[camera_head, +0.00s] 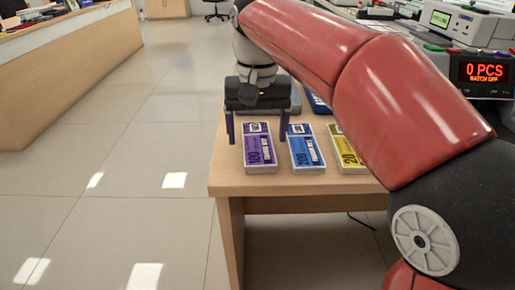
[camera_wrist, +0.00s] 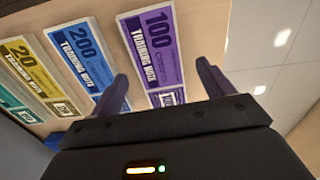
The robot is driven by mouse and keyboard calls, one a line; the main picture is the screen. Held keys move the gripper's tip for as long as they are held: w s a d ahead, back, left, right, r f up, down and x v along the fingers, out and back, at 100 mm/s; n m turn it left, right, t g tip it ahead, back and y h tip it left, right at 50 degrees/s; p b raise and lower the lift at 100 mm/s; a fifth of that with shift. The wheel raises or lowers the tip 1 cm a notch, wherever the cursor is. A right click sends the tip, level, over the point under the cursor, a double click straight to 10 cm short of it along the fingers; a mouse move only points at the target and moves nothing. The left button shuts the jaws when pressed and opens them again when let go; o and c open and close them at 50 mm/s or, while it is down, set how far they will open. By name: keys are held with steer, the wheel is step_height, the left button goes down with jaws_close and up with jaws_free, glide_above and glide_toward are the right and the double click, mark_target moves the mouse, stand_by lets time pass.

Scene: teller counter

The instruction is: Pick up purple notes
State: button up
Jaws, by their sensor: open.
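The purple notes (camera_head: 259,151) form a stack marked 100, lying flat near the left edge of the wooden counter (camera_head: 228,178). In the wrist view the purple notes (camera_wrist: 153,50) lie between and beyond my two fingers. My gripper (camera_head: 257,140) is open, its fingers pointing down, one left of the purple stack and one near its right side. In the wrist view my gripper (camera_wrist: 165,85) shows empty. I cannot tell the exact height of the fingertips above the counter.
Blue 200 notes (camera_head: 306,150) lie close to the right of the purple stack. Yellow 20 notes (camera_head: 345,149) lie farther right, partly behind my arm. A counting machine's display (camera_head: 484,72) reads 0 PCS. Open floor (camera_head: 120,170) lies left of the counter.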

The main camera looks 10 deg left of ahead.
step_height(320, 180, down, 2)
steer(key=c, duration=1.1)
steer(key=shift+r, duration=0.15)
